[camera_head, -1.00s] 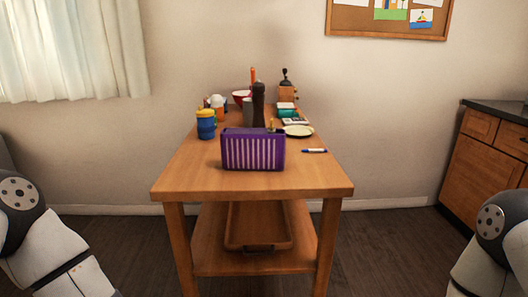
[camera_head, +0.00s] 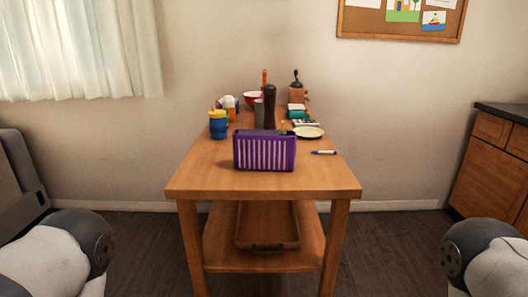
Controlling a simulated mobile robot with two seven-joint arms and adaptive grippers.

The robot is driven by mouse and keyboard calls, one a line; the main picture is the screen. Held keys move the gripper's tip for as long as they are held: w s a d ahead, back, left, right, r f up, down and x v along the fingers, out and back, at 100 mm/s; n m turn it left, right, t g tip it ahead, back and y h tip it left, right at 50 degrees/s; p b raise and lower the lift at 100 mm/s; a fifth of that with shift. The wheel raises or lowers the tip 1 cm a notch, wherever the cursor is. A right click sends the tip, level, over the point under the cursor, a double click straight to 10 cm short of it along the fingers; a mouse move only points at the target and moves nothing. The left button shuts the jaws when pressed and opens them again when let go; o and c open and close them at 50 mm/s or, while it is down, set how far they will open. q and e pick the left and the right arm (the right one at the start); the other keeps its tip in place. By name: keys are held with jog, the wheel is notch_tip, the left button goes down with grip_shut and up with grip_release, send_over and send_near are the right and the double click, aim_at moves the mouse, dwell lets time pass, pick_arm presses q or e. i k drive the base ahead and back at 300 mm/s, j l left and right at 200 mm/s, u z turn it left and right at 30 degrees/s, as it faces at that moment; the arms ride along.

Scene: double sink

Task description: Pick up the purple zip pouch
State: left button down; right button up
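The purple zip pouch (camera_head: 264,151) stands upright near the front of the wooden table (camera_head: 215,181). It is purple with white vertical stripes on its front face. Parts of both my arms show at the lower left and lower right edges, well apart from the table. Neither gripper is in the picture, and nothing touches the pouch.
Behind the pouch stand a blue and yellow cup (camera_head: 218,125), a dark pepper mill (camera_head: 269,107), a pale plate (camera_head: 309,132) and a red bowl (camera_head: 252,99). A pen (camera_head: 324,152) lies right of the pouch. A tray (camera_head: 267,240) rests on the lower shelf. The table's front strip is clear.

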aim_at(253, 150)
jog(key=i+j+z, duration=0.15)
jog(key=j+z, duration=1.35)
jog(key=j, duration=0.2)
jog(key=k+j+z, duration=0.2)
jog(key=j+z, duration=0.3)
jog(key=k+j+z, duration=0.25)
jog(key=j+z, duration=0.25)
